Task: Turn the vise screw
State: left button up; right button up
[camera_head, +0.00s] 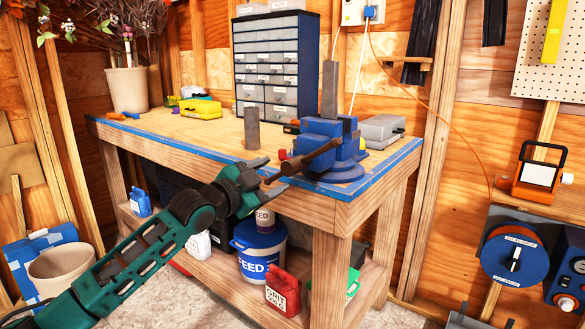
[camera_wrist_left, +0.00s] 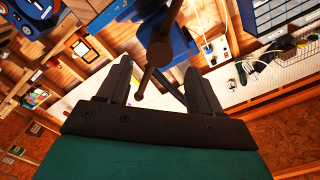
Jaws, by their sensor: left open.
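The blue vise (camera_head: 325,150) is fixed at the front right corner of the workbench. Its dark brown screw (camera_head: 310,163) points out toward the front left. My left gripper (camera_head: 270,174) is open at the outer end of the screw, in front of the bench edge. In the left wrist view, the screw head (camera_wrist_left: 160,38) is just ahead of the open left gripper (camera_wrist_left: 158,68). A thin handle bar (camera_wrist_left: 147,78) hangs from it into the gap between the fingers. I cannot tell whether a finger touches the bar. My right gripper is in neither view.
The workbench (camera_head: 195,132) has a blue edge strip close to my left gripper. A grey upright block (camera_head: 251,128) stands left of the vise. A drawer cabinet (camera_head: 275,68) is behind. A blue bucket (camera_head: 260,252) and a red jug (camera_head: 284,290) are below.

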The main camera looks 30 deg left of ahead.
aim_at(287, 169)
pick_arm(q)
jog(key=w, duration=0.7)
jog(key=shift+w+d, duration=0.2)
jog(key=shift+d, duration=0.1)
jog(key=shift+w+d, duration=0.1)
jog(key=shift+w, duration=0.35)
jog(key=shift+c, duration=0.3)
jog(key=c, duration=1)
